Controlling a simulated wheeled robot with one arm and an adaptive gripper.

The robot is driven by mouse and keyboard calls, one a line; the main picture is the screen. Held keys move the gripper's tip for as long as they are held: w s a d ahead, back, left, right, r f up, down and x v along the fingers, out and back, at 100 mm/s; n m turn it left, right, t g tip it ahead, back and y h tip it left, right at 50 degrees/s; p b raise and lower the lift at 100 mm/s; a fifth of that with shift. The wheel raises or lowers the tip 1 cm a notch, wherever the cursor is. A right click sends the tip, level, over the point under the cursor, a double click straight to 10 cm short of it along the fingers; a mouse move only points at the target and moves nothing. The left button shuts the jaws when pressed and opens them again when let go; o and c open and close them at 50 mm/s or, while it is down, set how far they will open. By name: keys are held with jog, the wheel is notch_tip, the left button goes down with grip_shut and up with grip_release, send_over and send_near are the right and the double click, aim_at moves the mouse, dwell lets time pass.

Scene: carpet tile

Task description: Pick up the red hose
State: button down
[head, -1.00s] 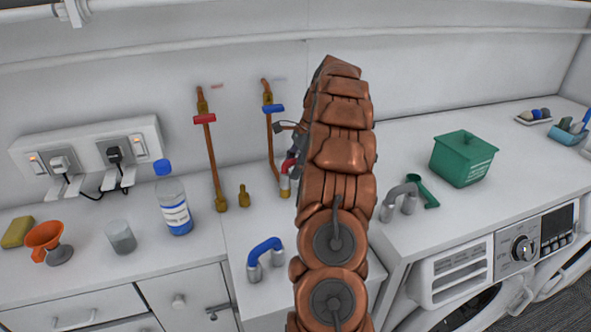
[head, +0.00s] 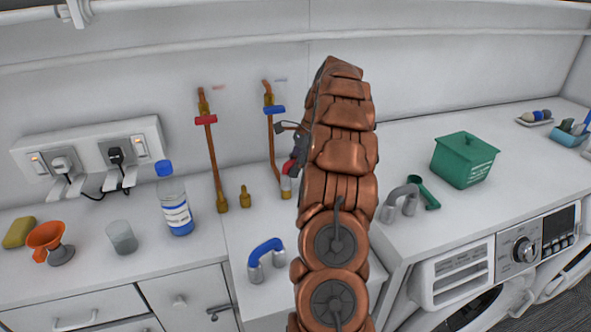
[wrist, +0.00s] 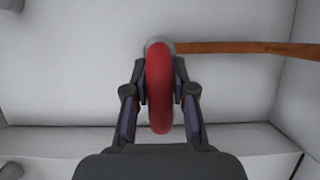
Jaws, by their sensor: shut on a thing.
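The red hose (wrist: 159,95) is a short, thick red curve with a grey end, in the middle of the wrist view. My gripper (wrist: 159,72) is shut on it, with one finger on each side. In the head view, a small part of the red hose (head: 289,167) shows left of my copper arm, beside my dark gripper (head: 297,152). A grey end shows just below it, close to the brass foot of the blue-handled pipe. My arm hides the rest, and I cannot tell whether the hose touches the counter or the pipe.
The blue hose (head: 265,258) stands on the counter in front. A red-handled copper pipe (head: 213,160) and a blue-capped bottle (head: 176,205) are to the left.

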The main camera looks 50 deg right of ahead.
jog(key=shift+w+r, duration=0.1)
jog(key=shift+r, duration=0.05)
notch_tip(320, 180, up, 7)
jog(key=shift+r+b, duration=0.1)
jog(key=shift+b, duration=0.4)
notch_tip(320, 180, up, 2)
jog(key=shift+p, duration=0.95)
jog(key=shift+r, duration=0.15)
